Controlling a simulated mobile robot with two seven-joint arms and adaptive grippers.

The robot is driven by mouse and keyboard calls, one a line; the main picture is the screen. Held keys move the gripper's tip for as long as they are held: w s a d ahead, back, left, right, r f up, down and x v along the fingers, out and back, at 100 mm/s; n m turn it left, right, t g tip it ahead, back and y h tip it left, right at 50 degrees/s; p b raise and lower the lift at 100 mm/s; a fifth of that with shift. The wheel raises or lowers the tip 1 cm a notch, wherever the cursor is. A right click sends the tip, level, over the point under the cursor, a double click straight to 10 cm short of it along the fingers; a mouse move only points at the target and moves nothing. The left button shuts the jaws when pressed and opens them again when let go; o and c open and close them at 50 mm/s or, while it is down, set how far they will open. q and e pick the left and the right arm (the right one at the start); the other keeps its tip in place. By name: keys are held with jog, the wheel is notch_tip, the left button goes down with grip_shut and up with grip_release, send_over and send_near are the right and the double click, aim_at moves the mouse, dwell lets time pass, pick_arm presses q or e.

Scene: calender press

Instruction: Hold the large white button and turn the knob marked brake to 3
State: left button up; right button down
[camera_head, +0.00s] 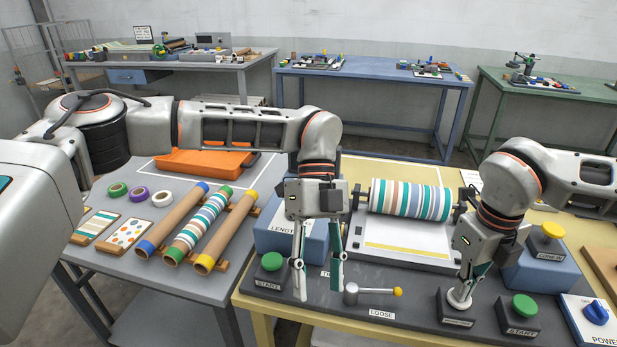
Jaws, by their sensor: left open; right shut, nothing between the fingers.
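The large white button (458,304) sits on a dark box at the front of the press. My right gripper (466,286) is shut and points down, its tips at the button's top; it appears to touch it and hides part of it. How far the button is pressed I cannot tell. My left gripper (318,284) is open and empty, pointing down in front of the blue box marked LENGTH (273,228), left of the lever marked LOOSE (370,291). I cannot make out a knob marked brake; the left gripper and arm hide part of the panel.
Green START buttons stand left (271,261) and right (524,305). A blue POWER knob (596,311) is at far right, a yellow button (552,231) behind. The striped roller (411,199) is between the arms. Cardboard tubes (225,232) lie on the grey table.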

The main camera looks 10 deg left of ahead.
pick_arm(q)
jog(key=w+t, duration=0.1)
jog(key=w, duration=0.3)
jog(key=w+a+r+t+y, duration=0.1)
jog(key=w+t, duration=0.1)
jog(key=w, duration=0.2)
jog(key=w+a+r+m+t+y, duration=0.1)
jog(key=w+t, duration=0.1)
jog(key=w, duration=0.3)
jog(key=shift+a+r, duration=0.1)
jog(key=shift+r, duration=0.1)
jog(key=w+a+r+t+y, duration=0.35)
jog(key=w+r+t, duration=0.25)
jog(key=w+r, duration=0.5)
jog(key=shift+m+h, duration=0.35)
jog(key=shift+m, duration=0.05)
jog(key=x, duration=1.4)
jog(key=shift+w+a, duration=0.1)
jog(key=shift+w, duration=0.25)
jog(key=shift+r, duration=0.1)
jog(key=c, duration=1.1)
